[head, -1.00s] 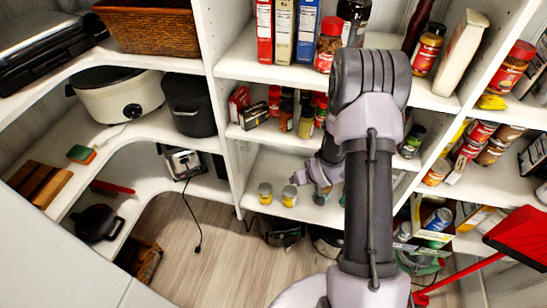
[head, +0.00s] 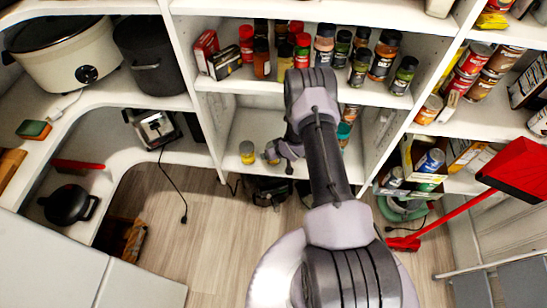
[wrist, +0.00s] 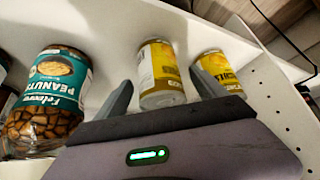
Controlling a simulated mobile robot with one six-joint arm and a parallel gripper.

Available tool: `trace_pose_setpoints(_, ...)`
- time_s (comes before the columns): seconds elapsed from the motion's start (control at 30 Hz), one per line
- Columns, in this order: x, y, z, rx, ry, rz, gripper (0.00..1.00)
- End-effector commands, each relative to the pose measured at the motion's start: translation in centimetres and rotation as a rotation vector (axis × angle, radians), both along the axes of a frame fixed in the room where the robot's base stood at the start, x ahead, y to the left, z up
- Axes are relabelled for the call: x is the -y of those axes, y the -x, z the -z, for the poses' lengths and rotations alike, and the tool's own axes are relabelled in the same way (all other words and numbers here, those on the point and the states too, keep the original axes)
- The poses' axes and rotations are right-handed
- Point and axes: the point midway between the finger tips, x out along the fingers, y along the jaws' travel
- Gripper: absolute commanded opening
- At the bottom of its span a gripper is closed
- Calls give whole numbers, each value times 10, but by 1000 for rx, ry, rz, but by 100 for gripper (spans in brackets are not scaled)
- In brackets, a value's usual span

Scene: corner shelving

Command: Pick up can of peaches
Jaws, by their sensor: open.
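Two small cans with yellow labels stand on a low white shelf. In the wrist view one yellow can (wrist: 160,72) stands in the space between my fingers, and the other yellow can (wrist: 218,68) is partly hidden behind the right finger. Their lettering is too small or cut off to read surely, so I cannot tell which holds peaches. In the head view the left can (head: 247,153) stands clear, and the other can (head: 271,158) is mostly hidden by my gripper (head: 283,154). My gripper is open, its fingers either side of a can (wrist: 163,82).
A peanut jar (wrist: 50,95) stands to the left of my fingers in the wrist view. The white shelf (head: 265,122) has a divider at its left. Spice jars (head: 302,50) fill the shelf above. A red dustpan (head: 518,170) is at the right.

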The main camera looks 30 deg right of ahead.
Motion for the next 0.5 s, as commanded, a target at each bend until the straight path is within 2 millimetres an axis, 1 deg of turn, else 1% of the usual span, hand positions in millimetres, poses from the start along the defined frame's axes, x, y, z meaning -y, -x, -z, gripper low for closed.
trace_pose_setpoints(0.03, 0, -3, 13, -1, 0, -1, 81)
trace_pose_setpoints(0.1, 0, -7, 17, -2, 0, 0, 81)
trace_pose_setpoints(0.3, 0, -8, 15, -2, -1, 1, 81)
trace_pose_setpoints(0.33, 0, -8, 15, -2, 0, 0, 79)
trace_pose_setpoints(0.47, 0, -8, 15, -2, 0, 0, 54)
trace_pose_setpoints(0.5, 0, -8, 15, -2, 0, 0, 46)
